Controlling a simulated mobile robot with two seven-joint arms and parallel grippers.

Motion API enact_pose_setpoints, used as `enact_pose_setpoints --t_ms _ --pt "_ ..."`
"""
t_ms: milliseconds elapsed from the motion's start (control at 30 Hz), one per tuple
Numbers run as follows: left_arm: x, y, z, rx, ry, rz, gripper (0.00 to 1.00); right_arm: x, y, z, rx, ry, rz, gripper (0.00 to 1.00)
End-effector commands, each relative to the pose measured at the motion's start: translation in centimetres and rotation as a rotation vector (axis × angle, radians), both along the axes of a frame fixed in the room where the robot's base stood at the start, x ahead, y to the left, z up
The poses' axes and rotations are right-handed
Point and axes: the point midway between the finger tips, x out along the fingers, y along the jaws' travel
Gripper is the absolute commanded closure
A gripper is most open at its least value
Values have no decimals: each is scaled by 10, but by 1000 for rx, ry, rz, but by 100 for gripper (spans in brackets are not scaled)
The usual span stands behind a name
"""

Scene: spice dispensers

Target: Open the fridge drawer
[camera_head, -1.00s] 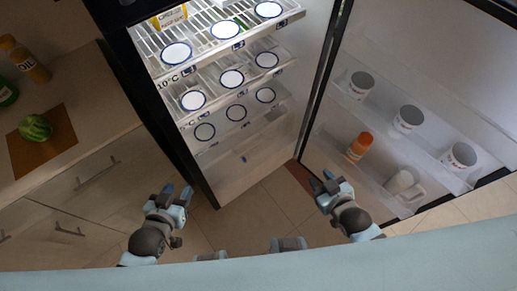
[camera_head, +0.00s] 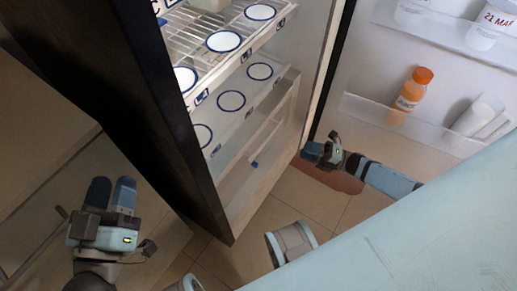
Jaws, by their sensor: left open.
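The fridge stands open, and its white drawer (camera_head: 245,192) is at the bottom, below the shelves. The drawer front looks flush with the fridge, and a slanting bar that looks like its handle (camera_head: 273,128) runs across it, with a small blue mark near its lower end. My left gripper (camera_head: 112,190) is open and empty, outside the fridge to the left of its dark side wall. My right gripper (camera_head: 312,151) is by the drawer's right side, near the bottom of the open door; its fingers are seen edge-on, and I cannot tell their opening.
White shelves (camera_head: 225,60) with round, blue-rimmed white labels are above the drawer. The open fridge door (camera_head: 385,65) is at right, its racks holding an orange-capped bottle (camera_head: 409,95), a white mug (camera_head: 477,118) and other mugs.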

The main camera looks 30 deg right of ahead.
Motion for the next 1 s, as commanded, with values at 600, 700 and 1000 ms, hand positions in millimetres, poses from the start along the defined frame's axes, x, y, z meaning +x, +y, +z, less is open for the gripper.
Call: enact_pose_setpoints --t_ms 600,700,1000 --pt "1 -2 -23 25 53 -23 57 57 75 13 -7 -21 14 61" --pt "1 -3 -27 31 65 -27 57 67 88 17 -8 -21 14 61" --pt "2 -4 -32 40 83 -33 57 81 106 21 -9 -16 11 61"
